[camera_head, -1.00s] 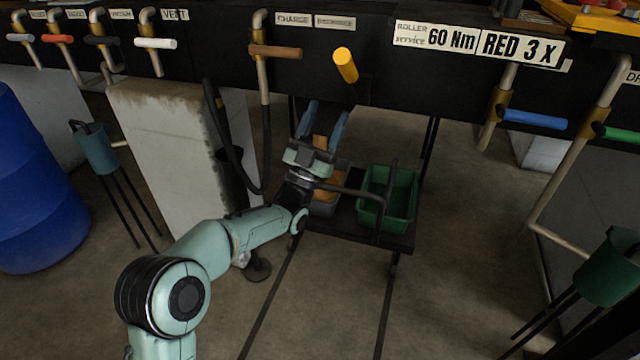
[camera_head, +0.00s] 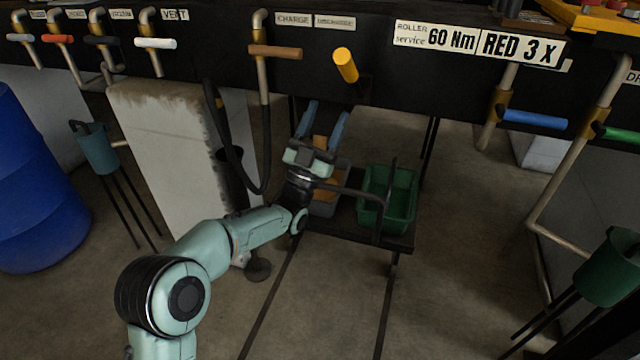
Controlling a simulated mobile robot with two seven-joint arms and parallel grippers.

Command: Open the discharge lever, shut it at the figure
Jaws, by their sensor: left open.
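A yellow lever handle (camera_head: 345,65) sticks out of the black panel below a small label (camera_head: 335,22) that seems to read DISCHARGE. It points up toward me at a slant. My left gripper (camera_head: 322,124) is below the yellow handle and apart from it. Its two blue fingers are spread with nothing held between them. A grey bin (camera_head: 325,208) with something tan in it is behind and below the gripper, partly hidden by it. My right gripper is not in view. I see no numeric readout beside the lever.
A brown lever (camera_head: 275,51) under the CHARGE label is just left of the yellow one. A green bin (camera_head: 402,205) sits on the low black cart. Blue (camera_head: 535,119) and green levers are at right. A black hose (camera_head: 228,150) hangs left of my gripper.

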